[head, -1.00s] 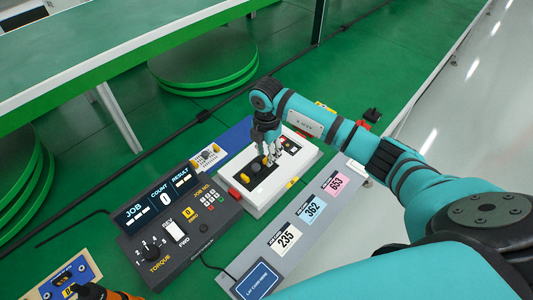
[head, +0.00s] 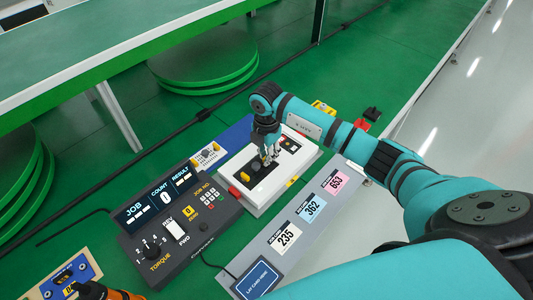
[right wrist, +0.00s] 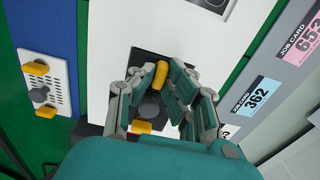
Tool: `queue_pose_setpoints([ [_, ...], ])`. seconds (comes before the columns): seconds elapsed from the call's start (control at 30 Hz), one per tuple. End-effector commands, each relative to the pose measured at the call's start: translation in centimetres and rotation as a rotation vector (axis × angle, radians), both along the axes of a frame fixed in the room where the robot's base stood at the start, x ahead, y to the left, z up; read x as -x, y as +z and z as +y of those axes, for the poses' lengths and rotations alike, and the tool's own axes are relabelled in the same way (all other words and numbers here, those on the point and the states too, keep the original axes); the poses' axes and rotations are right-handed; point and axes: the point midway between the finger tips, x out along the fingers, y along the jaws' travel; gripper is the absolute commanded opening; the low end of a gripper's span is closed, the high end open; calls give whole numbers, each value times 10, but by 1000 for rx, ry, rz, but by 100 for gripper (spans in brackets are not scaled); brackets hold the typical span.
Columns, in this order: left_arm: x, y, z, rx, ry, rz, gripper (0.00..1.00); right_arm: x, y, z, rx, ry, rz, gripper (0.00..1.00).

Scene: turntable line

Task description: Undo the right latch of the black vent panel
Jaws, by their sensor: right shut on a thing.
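The black vent panel (head: 258,182) lies on top of a white box (head: 285,183). In the right wrist view the panel (right wrist: 150,56) shows between my fingers, with a dark round knob on it. Its right latch (right wrist: 160,74) is a yellow bar, lengthwise in that view; the other yellow latch (right wrist: 141,127) lies crosswise. My right gripper (head: 269,158) is down over the panel's right side, and its fingers (right wrist: 157,82) are shut on the right latch. In the head view the fingers largely hide this latch, while the left latch (head: 245,177) shows. My left gripper is not in view.
A dark control box (head: 165,222) stands left of the white box. A grey strip with job cards (head: 311,208) runs in front. A small plate with yellow latches (right wrist: 40,85) lies behind. An orange-and-black object (head: 100,292) shows at the bottom left.

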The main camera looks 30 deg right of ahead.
Motion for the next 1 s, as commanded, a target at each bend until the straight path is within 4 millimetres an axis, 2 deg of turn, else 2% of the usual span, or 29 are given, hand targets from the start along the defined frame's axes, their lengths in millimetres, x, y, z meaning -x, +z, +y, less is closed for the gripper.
queue_pose_setpoints([
  [0.37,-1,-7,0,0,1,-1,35,-1,0,-1,2,124,-3,0],
  [1.0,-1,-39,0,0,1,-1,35,-2,-1,-1,2,706,-4,0],
])
